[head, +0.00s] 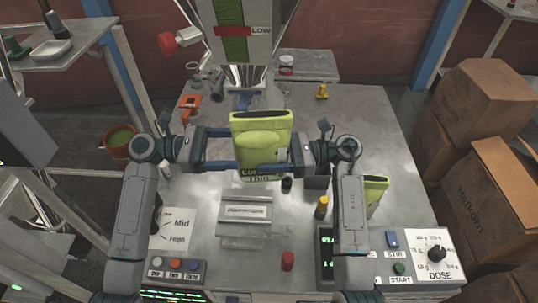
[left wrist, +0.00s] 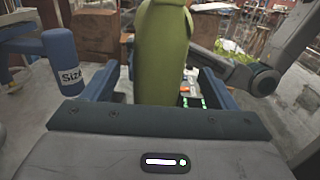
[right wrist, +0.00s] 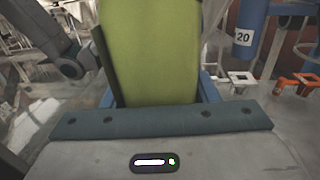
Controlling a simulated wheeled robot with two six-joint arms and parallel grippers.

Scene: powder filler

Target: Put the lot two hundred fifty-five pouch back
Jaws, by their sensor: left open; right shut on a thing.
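A yellow-green pouch (head: 263,138) is held upright above the middle of the table, below the machine's spout. My right gripper (head: 284,156) is shut on the pouch's right side, and the pouch fills the right wrist view (right wrist: 150,50). My left gripper (head: 232,148) is open at the pouch's left side, with the pouch between its fingers in the left wrist view (left wrist: 162,55). A second yellow-green pouch (head: 376,190) stands on the table at right, partly behind my right forearm.
A clear-and-white fixture (head: 245,212) sits on the table below the pouch. Cardboard boxes (head: 480,110) are stacked at right. The hopper (head: 240,40) hangs close behind.

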